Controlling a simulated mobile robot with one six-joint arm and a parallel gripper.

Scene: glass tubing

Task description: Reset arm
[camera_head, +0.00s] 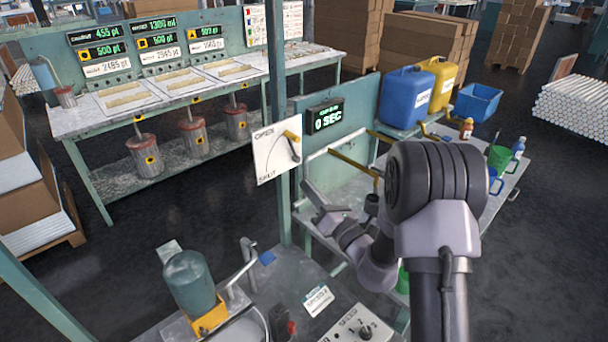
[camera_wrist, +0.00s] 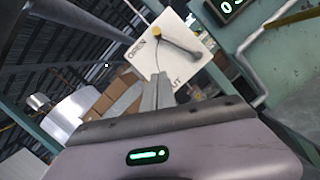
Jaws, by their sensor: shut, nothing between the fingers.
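My arm rises from the lower right of the head view, folded in front of the right-hand bench. My gripper (camera_head: 314,198) points toward the upper left, below the OPEN/SHUT lever plate (camera_head: 277,152). In the wrist view my gripper (camera_wrist: 161,78) has its fingers together with nothing between them. Its tips overlap the lower edge of the white lever plate (camera_wrist: 184,42) in the picture; I cannot tell the gap, though the head view shows them apart. The lever (camera_wrist: 176,44) has a yellow knob at the OPEN end.
A green post (camera_head: 280,90) stands left of my arm. A machine with a teal motor (camera_head: 188,281) and a control box (camera_head: 358,326) occupy the front bench. Blue (camera_head: 406,98) and yellow (camera_head: 436,82) jugs stand behind my arm. Dark floor (camera_head: 180,218) is clear at left.

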